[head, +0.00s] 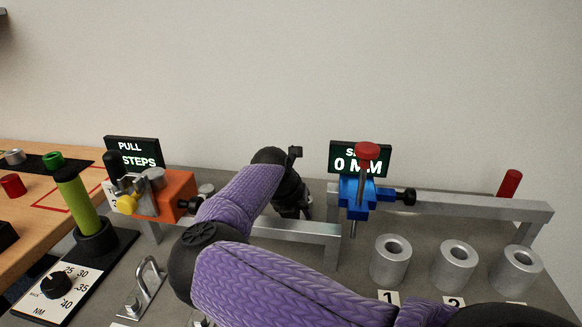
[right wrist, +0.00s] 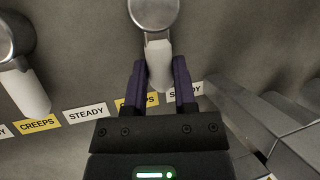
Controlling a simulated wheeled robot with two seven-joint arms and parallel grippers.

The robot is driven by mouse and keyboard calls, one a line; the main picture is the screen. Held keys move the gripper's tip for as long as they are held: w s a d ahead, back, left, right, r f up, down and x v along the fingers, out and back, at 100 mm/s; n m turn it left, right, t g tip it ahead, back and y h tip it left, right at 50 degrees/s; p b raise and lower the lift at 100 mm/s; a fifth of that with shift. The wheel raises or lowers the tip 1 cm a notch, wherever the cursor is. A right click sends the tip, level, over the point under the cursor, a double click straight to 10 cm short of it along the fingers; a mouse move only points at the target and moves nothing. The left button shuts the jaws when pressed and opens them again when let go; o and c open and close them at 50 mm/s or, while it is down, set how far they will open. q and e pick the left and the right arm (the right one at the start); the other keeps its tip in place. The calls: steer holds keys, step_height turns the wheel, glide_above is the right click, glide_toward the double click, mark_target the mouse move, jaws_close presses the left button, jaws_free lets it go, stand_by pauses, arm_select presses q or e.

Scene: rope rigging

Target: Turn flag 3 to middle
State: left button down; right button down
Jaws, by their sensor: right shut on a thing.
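In the right wrist view a white flag lever (right wrist: 159,62) hangs from a round grey pivot (right wrist: 154,12), pointing down the picture. My right gripper (right wrist: 158,70) is shut on it, with a purple finger on each side. Its lower end is near a yellow label, partly hidden by the fingers. No flag number is readable, so I cannot tell from the picture whether this is flag 3. In the head view my right gripper (head: 293,210) is beyond my purple arm, and the flags are hidden. My left gripper is not in view.
A second white flag (right wrist: 27,90) hangs at left above a yellow CREEPS label (right wrist: 38,125); a STEADY label (right wrist: 87,113) is beside it. A grey metal rail (right wrist: 265,135) lies at right. The head view shows a blue clamp (head: 357,192) and an orange block (head: 172,193).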

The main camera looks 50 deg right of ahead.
steer(key=c, duration=0.7)
jaws_free()
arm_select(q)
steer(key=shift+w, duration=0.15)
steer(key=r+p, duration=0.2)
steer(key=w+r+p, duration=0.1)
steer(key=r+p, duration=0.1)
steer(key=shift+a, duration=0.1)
arm_select(e)
steer(key=v, duration=1)
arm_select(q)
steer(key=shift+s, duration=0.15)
arm_select(e)
steer(key=shift+s, duration=0.1)
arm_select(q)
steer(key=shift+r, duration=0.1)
